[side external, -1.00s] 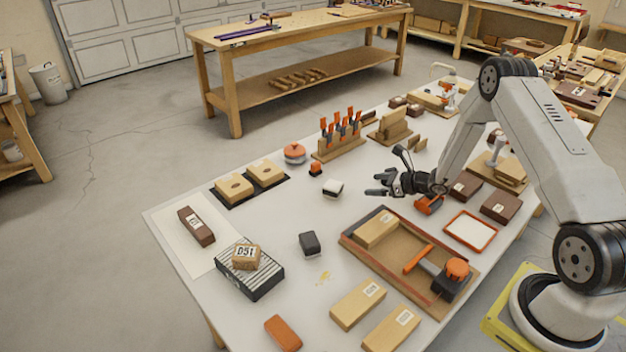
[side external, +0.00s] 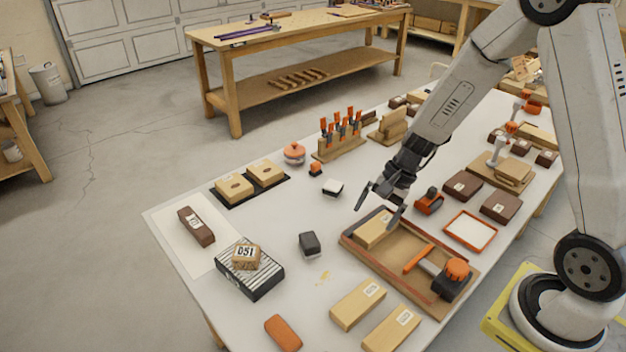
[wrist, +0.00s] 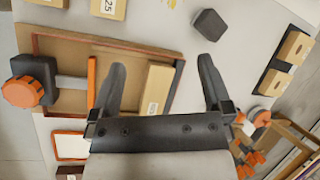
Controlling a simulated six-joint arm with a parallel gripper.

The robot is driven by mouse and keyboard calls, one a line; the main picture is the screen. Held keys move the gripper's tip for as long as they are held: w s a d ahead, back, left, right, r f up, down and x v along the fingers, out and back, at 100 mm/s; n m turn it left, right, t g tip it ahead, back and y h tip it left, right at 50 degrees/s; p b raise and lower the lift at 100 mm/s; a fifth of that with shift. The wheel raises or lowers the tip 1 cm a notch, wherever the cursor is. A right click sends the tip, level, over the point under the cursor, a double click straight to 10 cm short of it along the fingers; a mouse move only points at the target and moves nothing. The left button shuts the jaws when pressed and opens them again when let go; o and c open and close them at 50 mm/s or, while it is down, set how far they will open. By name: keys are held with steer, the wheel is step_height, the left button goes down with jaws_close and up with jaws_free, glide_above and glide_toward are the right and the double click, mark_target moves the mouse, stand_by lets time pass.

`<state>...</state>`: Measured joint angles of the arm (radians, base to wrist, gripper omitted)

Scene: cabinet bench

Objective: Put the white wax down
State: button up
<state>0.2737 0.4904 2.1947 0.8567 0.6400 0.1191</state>
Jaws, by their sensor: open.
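A small white block with a dark lower part (side external: 333,188), which looks like the white wax, rests on the white table, left of my gripper (side external: 379,207) and apart from it. My gripper is open and points down over the left end of the wooden tray (side external: 442,313), near the pale wooden block (side external: 374,230) in it. In the wrist view my gripper (wrist: 162,75) has its fingers wide apart. The pale block (wrist: 157,90) shows between them, not clasped. I cannot make out the white block clearly in the wrist view.
A dark block (side external: 310,244) stands left of the tray. A clamp with an orange knob (side external: 457,269) lies in the tray. Behind are a small orange block (side external: 315,169) and a rack of orange-handled tools (side external: 340,136). Bare table lies between the dark and white blocks.

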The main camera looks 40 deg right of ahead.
steer(key=s+a+r+n+t+h, duration=0.1)
steer(key=s+r+n+h, duration=0.4)
steer(key=n, duration=0.8)
steer(key=s+r, duration=0.1)
steer(key=s, duration=0.2)
steer(key=shift+a, duration=0.4)
steer(key=shift+w, duration=0.1)
